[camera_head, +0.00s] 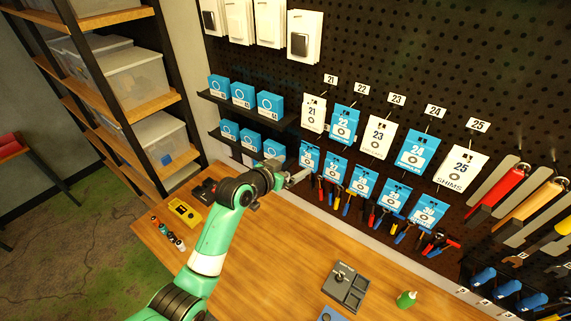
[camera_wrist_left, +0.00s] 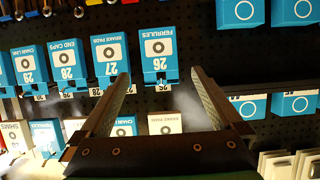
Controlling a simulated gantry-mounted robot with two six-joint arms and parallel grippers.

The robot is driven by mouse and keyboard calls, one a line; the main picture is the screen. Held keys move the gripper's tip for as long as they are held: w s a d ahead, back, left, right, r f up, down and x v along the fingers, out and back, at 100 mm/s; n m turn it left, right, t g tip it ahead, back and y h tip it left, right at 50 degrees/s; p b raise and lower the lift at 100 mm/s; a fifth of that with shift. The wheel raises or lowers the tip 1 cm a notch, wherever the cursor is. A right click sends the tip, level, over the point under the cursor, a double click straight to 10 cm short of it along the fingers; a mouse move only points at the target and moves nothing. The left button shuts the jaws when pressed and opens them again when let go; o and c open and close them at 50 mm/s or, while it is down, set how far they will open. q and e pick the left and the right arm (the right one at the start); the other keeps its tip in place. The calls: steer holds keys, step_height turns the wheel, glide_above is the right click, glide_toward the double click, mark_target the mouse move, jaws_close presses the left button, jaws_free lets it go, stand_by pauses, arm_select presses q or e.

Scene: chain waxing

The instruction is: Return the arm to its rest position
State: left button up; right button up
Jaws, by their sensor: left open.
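My left arm is green, white and black and reaches in from the bottom left in the head view, over the wooden bench (camera_head: 262,262). My left gripper (camera_head: 299,177) is held up in front of the pegboard, close to the lower row of hanging blue packets. In the left wrist view the two fingers of my left gripper (camera_wrist_left: 160,85) stand apart, with nothing held between them. A blue packet marked FERRULES (camera_wrist_left: 157,45) shows beyond the gap, apparently upside down. My right gripper is not in view. No marked rest place shows.
The pegboard (camera_head: 400,55) carries white and blue packets and hanging tools at right. A shelf rack with clear bins (camera_head: 138,78) stands at left.

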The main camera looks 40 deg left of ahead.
arm_select(q)
steer(key=shift+s+d+r, duration=0.1)
steer(key=shift+r, duration=0.05)
steer(key=shift+d, duration=0.1)
steer(key=d+r+m+t+h, duration=0.1)
steer(key=d+r+t, duration=0.1)
steer(key=d+r, duration=0.35)
steer(key=s+d+r+m+t+h, duration=0.1)
steer(key=d+r+t, duration=0.15)
steer(key=r, duration=0.65)
steer(key=d+r+m+t+h, duration=0.1)
steer(key=d+r, duration=0.4)
steer(key=r, duration=0.3)
steer(key=s+d+r+n+t, duration=0.1)
steer(key=s+r+t, duration=0.7)
steer(key=s+r, duration=1.3)
steer(key=shift+d, duration=0.75)
steer(key=shift+t+y, duration=0.25)
steer(key=shift+y, duration=0.05)
